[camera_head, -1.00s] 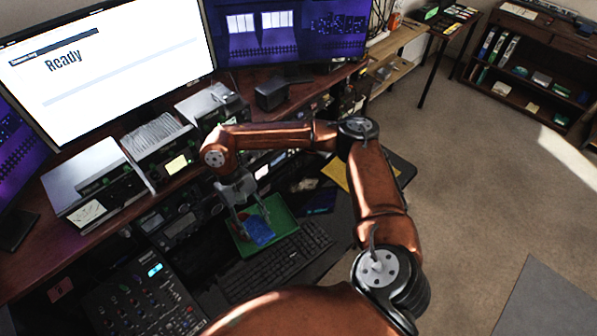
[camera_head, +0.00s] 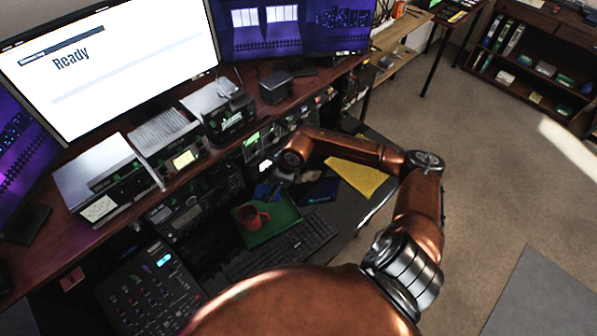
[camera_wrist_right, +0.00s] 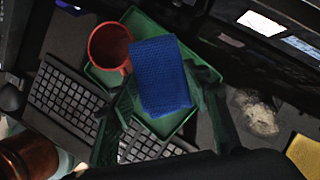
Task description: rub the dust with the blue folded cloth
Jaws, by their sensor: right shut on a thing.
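The blue folded cloth (camera_wrist_right: 160,76) is between the fingers of my right gripper (camera_wrist_right: 161,92) in the right wrist view, and the gripper is shut on it. In the head view the cloth (camera_head: 263,192) shows as a small blue patch under my right gripper (camera_head: 271,187), by the far edge of the green tray (camera_head: 285,217). A pale, greyish patch that looks like the dust (camera_wrist_right: 258,112) lies on the dark desk, right of the cloth in the wrist view and apart from it. I cannot make out the dust in the head view. My left gripper is out of view.
A red mug (camera_head: 251,217) stands on the green tray. A keyboard (camera_head: 288,247) lies in front of the tray. A yellow flat item (camera_head: 357,178) lies to the right. Radio units (camera_head: 186,158) and a desk shelf stand close behind my arm.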

